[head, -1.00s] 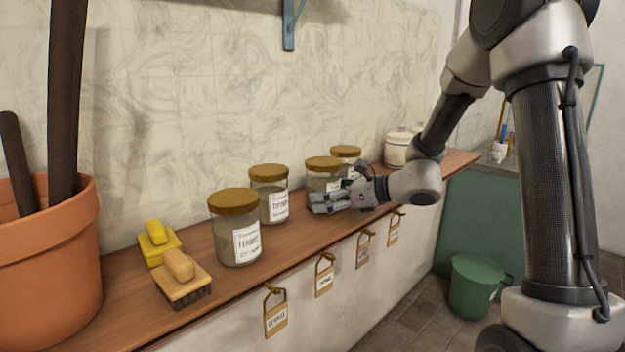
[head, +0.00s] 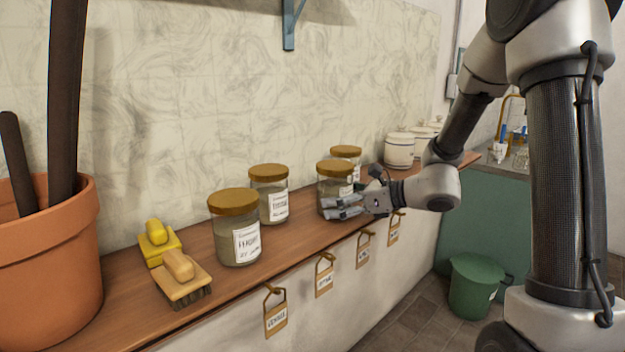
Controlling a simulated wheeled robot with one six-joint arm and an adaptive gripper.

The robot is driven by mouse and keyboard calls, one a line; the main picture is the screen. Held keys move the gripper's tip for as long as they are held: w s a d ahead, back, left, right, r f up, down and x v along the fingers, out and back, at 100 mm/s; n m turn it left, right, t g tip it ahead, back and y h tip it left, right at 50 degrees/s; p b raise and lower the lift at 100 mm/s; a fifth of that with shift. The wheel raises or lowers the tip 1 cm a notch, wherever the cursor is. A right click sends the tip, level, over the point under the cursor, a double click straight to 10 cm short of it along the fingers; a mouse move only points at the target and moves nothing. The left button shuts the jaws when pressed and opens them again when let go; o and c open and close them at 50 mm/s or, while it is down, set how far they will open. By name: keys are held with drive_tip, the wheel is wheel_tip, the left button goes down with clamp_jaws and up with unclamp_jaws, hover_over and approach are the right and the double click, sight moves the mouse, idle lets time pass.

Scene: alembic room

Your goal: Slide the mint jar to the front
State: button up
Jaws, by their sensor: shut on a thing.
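Several glass jars with brown lids and white labels stand along the wooden shelf (head: 130,312). My gripper (head: 340,207) is shut on the third jar from the left (head: 334,182), low on its body. That jar stands upright near the shelf's front edge. Its label is partly hidden and too small to read, so I cannot tell for sure that it is the mint jar. A fourth jar (head: 346,152) stands behind it, partly hidden. The nearest jar (head: 237,228) and the second jar (head: 268,193) stand to the left, apart from my gripper.
Two brushes, one yellow (head: 157,243) and one wooden (head: 182,281), lie near a terracotta pot (head: 50,260) at left. White canisters (head: 400,150) stand farther right. Small hanging tags (head: 275,312) line the shelf's front. A green bucket (head: 475,285) is on the floor.

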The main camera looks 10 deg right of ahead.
drive_tip(key=shift+s, duration=0.1)
drive_tip(key=o, duration=0.8)
